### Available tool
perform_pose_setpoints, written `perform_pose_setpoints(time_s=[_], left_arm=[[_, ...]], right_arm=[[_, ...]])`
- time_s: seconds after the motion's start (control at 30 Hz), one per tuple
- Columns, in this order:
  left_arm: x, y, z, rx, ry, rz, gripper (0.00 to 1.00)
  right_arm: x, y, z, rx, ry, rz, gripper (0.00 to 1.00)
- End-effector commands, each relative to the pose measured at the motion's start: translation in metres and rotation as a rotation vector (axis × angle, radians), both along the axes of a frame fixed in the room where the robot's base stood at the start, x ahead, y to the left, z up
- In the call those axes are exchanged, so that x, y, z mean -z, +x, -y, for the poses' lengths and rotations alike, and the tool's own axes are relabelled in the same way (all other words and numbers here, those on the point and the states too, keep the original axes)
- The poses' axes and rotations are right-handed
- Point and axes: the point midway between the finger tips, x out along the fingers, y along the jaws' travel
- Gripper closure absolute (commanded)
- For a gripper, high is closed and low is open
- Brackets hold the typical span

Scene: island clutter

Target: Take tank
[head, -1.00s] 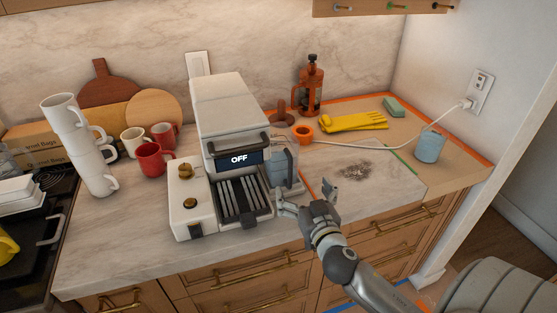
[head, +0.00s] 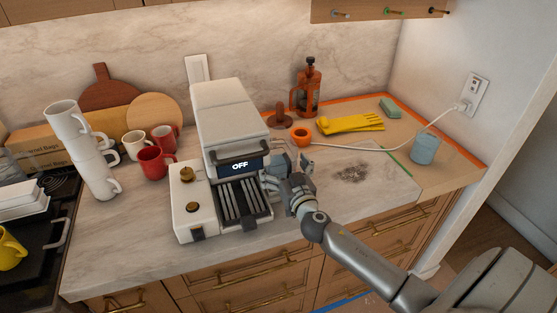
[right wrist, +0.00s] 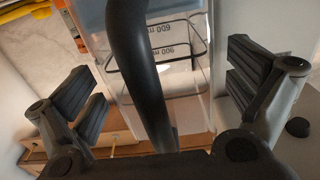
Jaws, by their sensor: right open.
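The clear tank (right wrist: 188,80) has dark volume markings and a curved black handle (right wrist: 133,62) in the right wrist view. In the head view it stands at the right side of the white coffee machine (head: 228,110), mostly hidden behind my right gripper (head: 284,172). In the right wrist view my right gripper (right wrist: 165,92) is open, with one finger on each side of the tank and the handle running between them. I cannot tell whether the fingers touch the tank. The machine's display reads OFF. My left gripper is not in view.
Stacked white mugs (head: 95,150) and red mugs (head: 155,162) stand left of the machine. An orange cup (head: 300,136), French press (head: 307,88), yellow gloves (head: 350,124) and blue cup (head: 424,150) lie to the right. A white cable crosses the counter.

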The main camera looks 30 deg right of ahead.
Motion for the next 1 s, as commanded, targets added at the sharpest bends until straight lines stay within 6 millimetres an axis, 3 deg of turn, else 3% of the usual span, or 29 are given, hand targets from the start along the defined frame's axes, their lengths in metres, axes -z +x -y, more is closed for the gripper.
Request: perform_pose_setpoints(time_s=[0.13,0.43,0.9,1.0], left_arm=[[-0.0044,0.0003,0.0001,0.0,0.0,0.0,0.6],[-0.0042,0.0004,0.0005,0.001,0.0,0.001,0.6],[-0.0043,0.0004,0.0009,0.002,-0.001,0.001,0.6],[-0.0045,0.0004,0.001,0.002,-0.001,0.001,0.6]], right_arm=[[0.0001,0.0127,0.0033,0.001,-0.001,-0.001,0.0],[0.0018,0.0151,0.0041,0.001,0.0,-0.002,0.0],[0.0016,0.0149,0.0041,0.001,0.001,-0.002,0.6],[-0.001,0.0153,0.0042,0.001,0.0,0.003,0.67]])
